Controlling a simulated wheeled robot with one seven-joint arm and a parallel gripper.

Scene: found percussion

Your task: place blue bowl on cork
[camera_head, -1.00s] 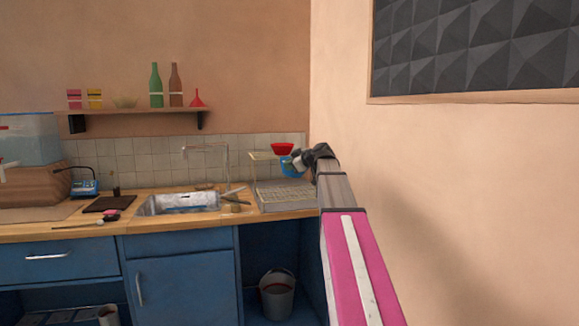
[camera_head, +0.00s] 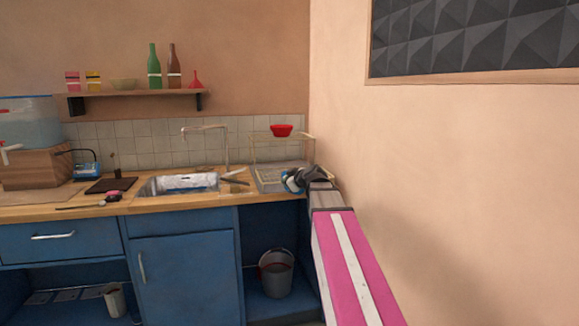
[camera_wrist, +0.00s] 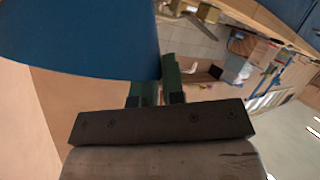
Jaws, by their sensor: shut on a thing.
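The blue bowl (camera_wrist: 80,35) fills the upper left of the wrist view, with its smooth side close to the camera. My gripper (camera_wrist: 157,90) is shut on it, with the green fingers at its edge. In the head view my gripper (camera_head: 296,180) is at the right end of the counter, in front of the dish rack; the bowl is mostly hidden there. I cannot tell for sure which surface is the cork; a tan mat (camera_head: 62,194) and a dark brown square board (camera_head: 110,185) lie on the counter to the left.
A red bowl (camera_head: 281,131) sits on top of the dish rack (camera_head: 268,178). The sink (camera_head: 165,187) and its faucet (camera_head: 205,128) lie left of the rack. A wooden box (camera_head: 35,168) stands at the far left. The wall is close to my arm on the right.

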